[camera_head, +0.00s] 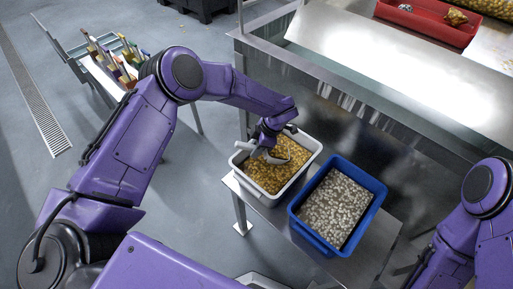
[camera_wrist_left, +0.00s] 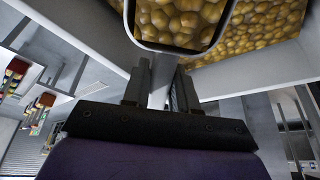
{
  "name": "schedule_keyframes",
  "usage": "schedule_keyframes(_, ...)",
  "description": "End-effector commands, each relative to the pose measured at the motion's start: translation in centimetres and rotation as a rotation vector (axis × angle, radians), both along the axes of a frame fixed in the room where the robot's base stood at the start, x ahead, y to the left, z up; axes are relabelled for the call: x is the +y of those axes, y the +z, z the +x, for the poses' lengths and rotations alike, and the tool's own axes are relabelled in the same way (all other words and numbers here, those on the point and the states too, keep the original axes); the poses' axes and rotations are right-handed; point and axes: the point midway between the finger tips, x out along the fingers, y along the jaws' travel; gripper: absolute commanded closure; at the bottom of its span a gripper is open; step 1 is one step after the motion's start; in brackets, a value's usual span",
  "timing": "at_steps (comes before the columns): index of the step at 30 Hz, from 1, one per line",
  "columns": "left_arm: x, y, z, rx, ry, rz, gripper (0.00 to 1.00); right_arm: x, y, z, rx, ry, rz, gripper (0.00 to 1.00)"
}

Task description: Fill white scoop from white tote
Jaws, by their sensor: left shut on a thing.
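The white tote (camera_head: 309,163) stands on a metal table, filled with golden round pieces (camera_head: 265,176). My left gripper (camera_head: 268,138) is over the tote and shut on the white scoop (camera_head: 251,150), which is at or just above the pieces near the tote's left side. In the left wrist view the gripper fingers (camera_wrist_left: 160,88) hold the scoop (camera_wrist_left: 170,48) by its handle end. Golden pieces show within the scoop's outline; I cannot tell how many lie inside it. The arm hides part of the scoop. My right gripper is outside the picture.
A blue tote (camera_head: 367,205) with pale grey pieces stands right beside the white tote. A metal counter (camera_head: 380,65) lies behind, with a red tray (camera_head: 425,22) on it. A rack of tools (camera_head: 112,60) stands at the left. Open floor lies at left.

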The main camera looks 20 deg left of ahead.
Motion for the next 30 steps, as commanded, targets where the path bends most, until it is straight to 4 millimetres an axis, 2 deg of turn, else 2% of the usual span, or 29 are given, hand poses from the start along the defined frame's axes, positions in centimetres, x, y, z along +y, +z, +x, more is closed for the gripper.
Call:
schedule_keyframes(7, 0.0, 0.1, 0.0, 0.000, 0.000, 0.000, 1.00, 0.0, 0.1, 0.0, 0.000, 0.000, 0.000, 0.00)
schedule_keyframes(10, 0.0, 0.7, 0.0, 0.000, 0.000, 0.000, 1.00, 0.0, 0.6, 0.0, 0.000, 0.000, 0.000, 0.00)
schedule_keyframes(30, 0.0, 8.8, 0.0, -0.001, 0.000, -0.001, 1.00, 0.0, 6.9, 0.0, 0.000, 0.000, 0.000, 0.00)
